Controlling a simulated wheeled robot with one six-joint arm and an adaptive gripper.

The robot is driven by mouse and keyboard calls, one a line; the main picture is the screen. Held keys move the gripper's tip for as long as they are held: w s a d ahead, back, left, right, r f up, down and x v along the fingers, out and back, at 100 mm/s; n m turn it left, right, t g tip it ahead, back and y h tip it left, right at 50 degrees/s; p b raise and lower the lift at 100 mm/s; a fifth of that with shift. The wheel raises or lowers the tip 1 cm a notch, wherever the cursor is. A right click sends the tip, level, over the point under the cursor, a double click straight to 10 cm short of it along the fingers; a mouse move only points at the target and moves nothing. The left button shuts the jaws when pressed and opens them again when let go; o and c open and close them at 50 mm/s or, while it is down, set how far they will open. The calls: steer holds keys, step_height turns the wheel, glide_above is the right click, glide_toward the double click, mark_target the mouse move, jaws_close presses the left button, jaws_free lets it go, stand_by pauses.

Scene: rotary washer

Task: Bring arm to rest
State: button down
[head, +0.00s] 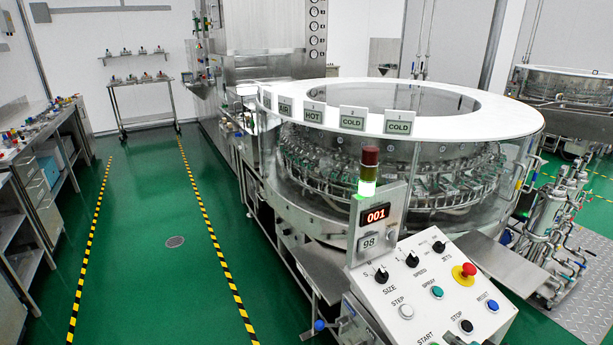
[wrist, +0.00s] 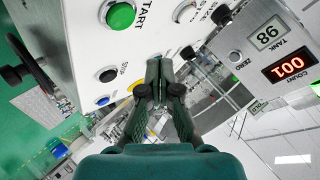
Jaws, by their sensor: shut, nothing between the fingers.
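My gripper (wrist: 158,72) shows in the wrist view with its two green fingers together and nothing between them. It points toward the washer's control panel, which looks turned in that view. The control panel (head: 425,295) stands at the lower right in the head view, with knobs, buttons and a red emergency stop (head: 464,274). In the wrist view the green start button (wrist: 121,15) and black stop button (wrist: 107,75) lie left of the fingers. I cannot tell any contact between the fingers and the panel. My gripper is not seen in the head view.
The round washer (head: 390,165) with a white top ring stands behind the panel. Green floor (head: 150,235) between striped lines is clear at left. A workbench (head: 35,165) lines the left wall.

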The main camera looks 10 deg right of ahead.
steer(key=s+a+f+n+h, duration=0.1)
steer(key=s+a+f, duration=0.3)
steer(key=s+a, duration=0.45)
steer(key=s+a+f+n+h, duration=0.15)
steer(key=s+a+f, duration=0.25)
steer(key=s+a, duration=0.4)
steer(key=s+a+r+n+t, duration=0.1)
steer(key=s+a+r+n, duration=0.1)
steer(key=s, duration=0.5)
steer(key=s+a+r+n+t+y, duration=0.1)
steer(key=s+a+r+n, duration=0.1)
steer(key=s+r, duration=0.3)
steer(key=s+a+r+n+y, duration=0.1)
steer(key=s+a+r+n, duration=0.2)
steer(key=s, duration=0.7)
steer(key=shift+r+n+t, duration=0.4)
steer(key=shift+r+n, duration=0.05)
steer(key=shift+r, duration=0.3)
steer(key=shift+y, duration=0.25)
